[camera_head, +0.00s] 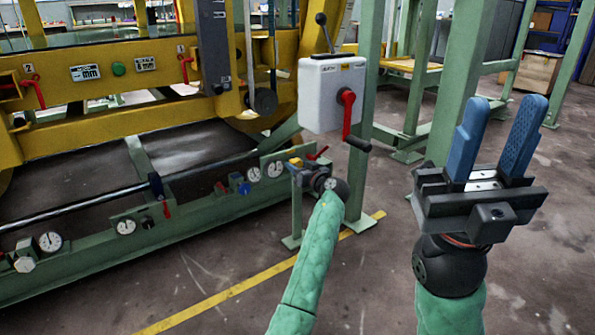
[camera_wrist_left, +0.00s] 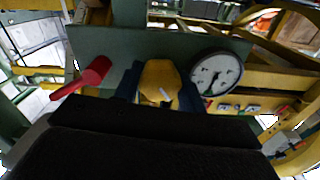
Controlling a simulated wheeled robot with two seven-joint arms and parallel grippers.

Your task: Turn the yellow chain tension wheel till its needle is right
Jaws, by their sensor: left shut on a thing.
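The yellow wheel (camera_wrist_left: 160,80) sits between the blue fingers of my left gripper in the left wrist view, with a pale mark on its face. In the head view the yellow wheel (camera_head: 296,161) shows only in part at the right end of the green rail. My left gripper (camera_head: 299,170) is shut on it. A round white gauge (camera_wrist_left: 216,73) is just right of the wheel in the wrist view; its dark needle is too small to read surely. In the head view the gauge (camera_head: 275,169) is left of the wheel. My right gripper (camera_head: 505,108) is open and empty, fingers up.
A red lever (camera_wrist_left: 87,76) is close left of the wheel in the wrist view. A white box with a red crank (camera_head: 347,112) stands above my left gripper. A green post (camera_head: 455,90) rises behind my right gripper. Open floor lies at the lower middle.

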